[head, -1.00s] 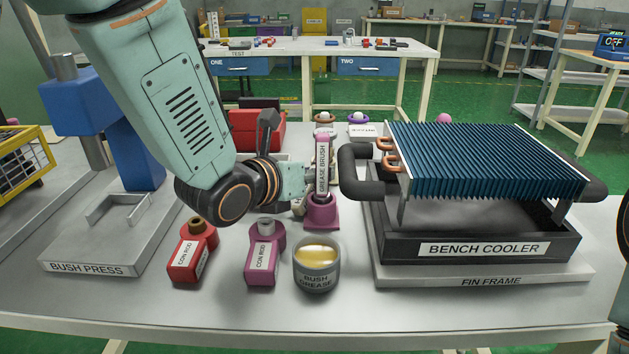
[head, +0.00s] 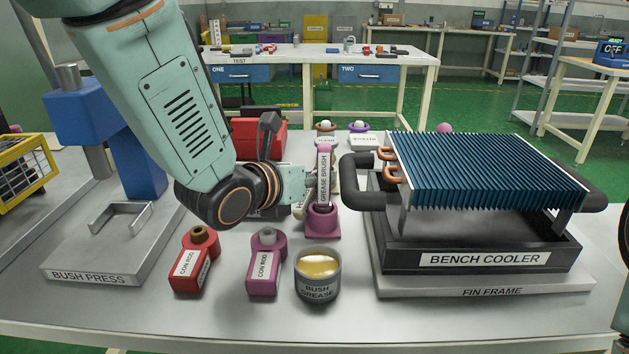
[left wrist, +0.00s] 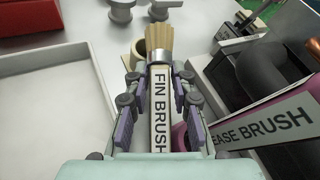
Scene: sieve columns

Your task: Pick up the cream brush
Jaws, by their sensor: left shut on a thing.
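The cream brush, labelled FIN BRUSH (left wrist: 166,108), stands between the fingers of my left gripper (left wrist: 158,85) in the left wrist view, its tan bristles towards the top of the picture. The gripper is shut on its handle. In the head view my left gripper (head: 308,184) is at the middle, beside and partly behind the pink GREASE BRUSH (head: 324,180), which hides most of the cream brush. The grease brush stands in a magenta holder (head: 322,222) and also shows at right in the left wrist view (left wrist: 262,130). My right gripper is out of view.
The BENCH COOLER (head: 485,260) stands close on the right, its dark pipe near the brushes. In front are a BUSH GREASE tub (head: 317,288), a magenta con rod (head: 264,268) and a red con rod (head: 193,268). The BUSH PRESS (head: 75,262) is at left.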

